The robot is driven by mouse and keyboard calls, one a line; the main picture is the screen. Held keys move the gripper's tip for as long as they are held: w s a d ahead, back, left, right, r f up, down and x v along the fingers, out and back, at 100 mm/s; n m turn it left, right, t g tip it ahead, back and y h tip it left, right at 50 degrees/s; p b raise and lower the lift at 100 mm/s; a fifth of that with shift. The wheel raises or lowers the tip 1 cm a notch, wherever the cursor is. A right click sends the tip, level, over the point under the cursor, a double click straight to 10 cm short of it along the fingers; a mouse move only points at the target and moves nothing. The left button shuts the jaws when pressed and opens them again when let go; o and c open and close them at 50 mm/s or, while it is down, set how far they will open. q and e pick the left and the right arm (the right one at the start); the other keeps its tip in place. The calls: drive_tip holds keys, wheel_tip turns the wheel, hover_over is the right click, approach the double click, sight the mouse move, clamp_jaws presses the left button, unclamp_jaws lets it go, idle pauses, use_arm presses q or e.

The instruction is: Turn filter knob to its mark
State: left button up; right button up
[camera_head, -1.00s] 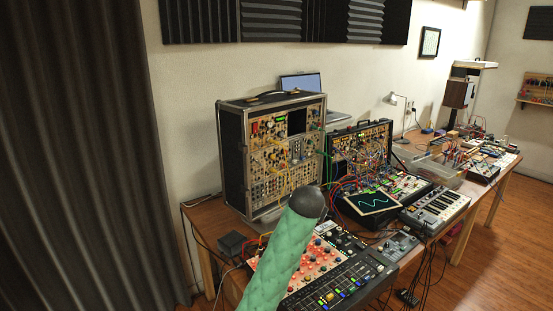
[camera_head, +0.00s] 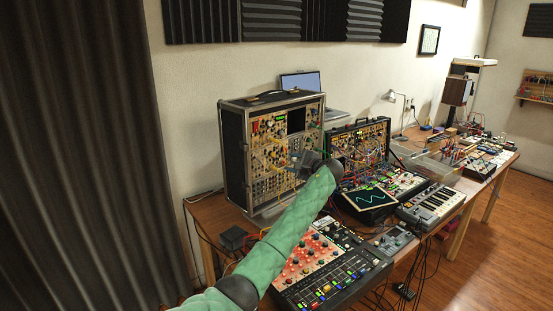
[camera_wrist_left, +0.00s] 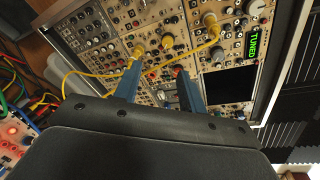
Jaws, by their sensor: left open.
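The tall modular synth case (camera_head: 233,152) stands on the table, its panel full of knobs, jacks and patch cables. My left gripper (camera_head: 302,160) is in front of the panel's right part, partly hidden by my wrist. In the left wrist view its two blue fingers (camera_wrist_left: 158,72) are apart and point at the panel, with a small red part (camera_wrist_left: 177,71) between them near the right finger. A large white knob (camera_wrist_left: 256,8) sits at the upper right, near a green display (camera_wrist_left: 252,43) reading TUNED. I cannot tell which knob is the filter knob or see its mark.
Yellow patch cables (camera_wrist_left: 105,73) cross the panel close to the fingers. A dark curtain (camera_head: 75,150) hangs at the left.

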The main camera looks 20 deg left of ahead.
sight(274, 155)
use_arm(q)
drive_tip(key=w+a+m+p, duration=0.1)
drive_tip(key=a+m, duration=0.1)
drive_tip(key=m, duration=0.1)
drive_tip(key=w+a+m+y+p, duration=0.1)
drive_tip(key=w+a+m, duration=0.1)
drive_tip(key=m, duration=0.1)
drive_tip(key=w+a+m+y, duration=0.1)
drive_tip(key=a+m, duration=0.2)
drive_tip(key=shift+w+f+m+t+p, duration=0.15)
drive_tip(key=shift+m+t+p, duration=0.15)
drive_tip(key=shift+m+p, duration=0.1)
drive_tip(key=shift+w+a+f, duration=0.15)
drive_tip(key=shift+w+a, duration=0.15)
drive_tip(key=shift+a, duration=0.25)
use_arm(e)
wheel_tip(274, 155, down, 8)
drive_tip(key=s+d+t, duration=0.2)
drive_tip(key=shift+d+r, duration=0.2)
drive_tip(key=shift+d, duration=0.05)
use_arm(q)
drive_tip(key=shift+c, duration=0.2)
drive_tip(key=c, duration=0.7)
clamp_jaws()
use_arm(e)
drive_tip(key=shift+s+d+f, duration=0.1)
